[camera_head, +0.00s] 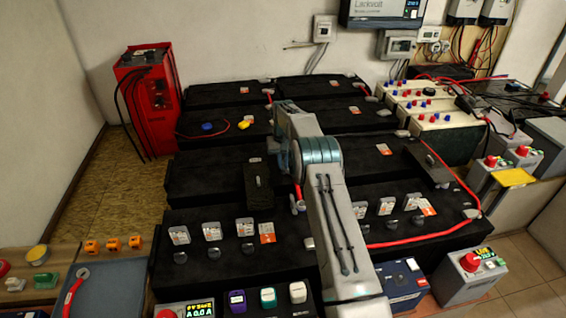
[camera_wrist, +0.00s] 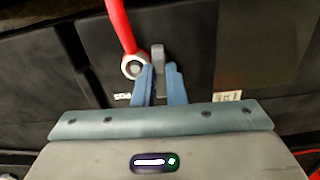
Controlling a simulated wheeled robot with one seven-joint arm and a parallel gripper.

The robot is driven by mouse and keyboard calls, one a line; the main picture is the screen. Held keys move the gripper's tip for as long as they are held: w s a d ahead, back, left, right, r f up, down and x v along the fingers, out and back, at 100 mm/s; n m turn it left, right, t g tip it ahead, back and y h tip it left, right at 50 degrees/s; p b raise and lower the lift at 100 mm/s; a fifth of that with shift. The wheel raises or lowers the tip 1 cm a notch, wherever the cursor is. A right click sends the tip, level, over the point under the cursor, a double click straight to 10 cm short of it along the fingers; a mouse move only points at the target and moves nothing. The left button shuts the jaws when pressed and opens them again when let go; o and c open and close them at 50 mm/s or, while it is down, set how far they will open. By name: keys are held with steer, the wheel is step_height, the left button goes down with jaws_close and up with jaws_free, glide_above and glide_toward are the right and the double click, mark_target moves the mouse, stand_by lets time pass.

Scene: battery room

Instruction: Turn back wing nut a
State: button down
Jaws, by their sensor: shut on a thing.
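In the wrist view, my gripper (camera_wrist: 159,75) has its two blue fingers around a small upright grey piece, which I take to be wing nut a (camera_wrist: 158,54). The fingers are shut on it. Just left of it is the round metal ring lug (camera_wrist: 133,66) of a red cable (camera_wrist: 117,25), lying against the black battery top (camera_wrist: 60,50). Whether the lug touches the nut I cannot tell. In the head view my arm hides the fingertips and the nut. Part of the red cable and its end show beside my arm (camera_head: 298,205).
Rows of black batteries (camera_head: 210,178) surround my arm, with several grey caps and labels on them. A red cable (camera_head: 400,243) runs along the right side. A red charger (camera_head: 150,105) stands at the back left. A meter (camera_head: 188,309) and colored plugs sit at the front.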

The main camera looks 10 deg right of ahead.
mark_target(283, 165)
steer(key=shift+r+n, duration=0.1)
steer(key=shift+n, duration=0.3)
steer(key=c, duration=1.5)
jaws_free()
step_height(283, 165, up, 14)
steer(key=shift+f+p, duration=0.15)
steer(key=shift+p, duration=0.3)
